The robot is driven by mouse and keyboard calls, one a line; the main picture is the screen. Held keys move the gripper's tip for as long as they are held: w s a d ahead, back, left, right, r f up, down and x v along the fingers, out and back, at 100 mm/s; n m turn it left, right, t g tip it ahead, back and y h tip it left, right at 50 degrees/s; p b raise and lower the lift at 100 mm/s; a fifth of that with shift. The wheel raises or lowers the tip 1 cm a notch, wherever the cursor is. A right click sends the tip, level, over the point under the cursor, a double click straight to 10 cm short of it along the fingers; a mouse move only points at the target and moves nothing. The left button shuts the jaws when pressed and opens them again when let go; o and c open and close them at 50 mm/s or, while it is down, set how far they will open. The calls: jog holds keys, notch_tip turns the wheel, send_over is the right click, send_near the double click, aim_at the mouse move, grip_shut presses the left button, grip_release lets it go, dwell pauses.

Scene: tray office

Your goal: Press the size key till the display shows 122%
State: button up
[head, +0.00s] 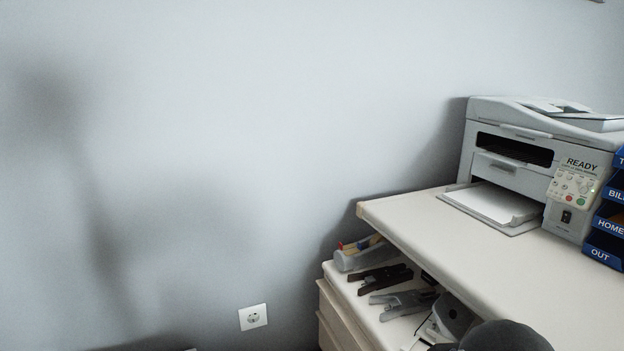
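A light grey printer (487,150) stands on the white desk at the right. Its front carries a control panel (575,185) with several small round keys, one of them green and one reddish. Above the keys a label or display reads "READY" (581,163), with smaller text below it that I cannot read. I cannot tell which key is the size key, and no percentage is legible. My gripper is not in view.
The white desk (480,255) is clear in front of the printer. Blue labelled trays (606,240) stand close to the panel's right. A lower drawer unit (345,310) holds staplers (403,304) and a tape dispenser (362,254). A wall socket (253,317) is at the left.

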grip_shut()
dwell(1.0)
